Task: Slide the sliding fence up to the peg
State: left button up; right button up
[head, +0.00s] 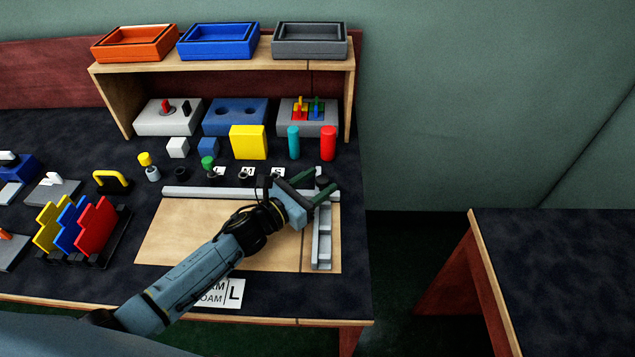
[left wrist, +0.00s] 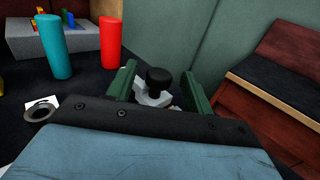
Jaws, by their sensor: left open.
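A board (head: 180,235) lies on the dark table with a long grey bar (head: 210,191) along its back edge. A stepped grey piece (head: 322,245), which looks like the sliding fence, runs front to back at the board's right side. A dark knob (head: 323,181) stands near its far end. My left gripper (head: 316,187) is open there, its green fingers pointing to the right. In the left wrist view the black knob (left wrist: 158,77) on a light grey base shows between the open fingers (left wrist: 158,84). The peg cannot be told apart for sure. My right gripper is not in view.
A red cylinder (head: 328,143), a teal cylinder (head: 293,142) and a yellow block (head: 248,142) stand behind the board. A shelf (head: 230,68) carries orange, blue and grey trays. Coloured pieces (head: 75,225) stand at left. The board's left part is clear.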

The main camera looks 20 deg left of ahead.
pick_arm(q)
jog(key=shift+w+d, duration=0.15)
jog(key=shift+w, duration=0.1)
grip_shut()
dwell(0.3)
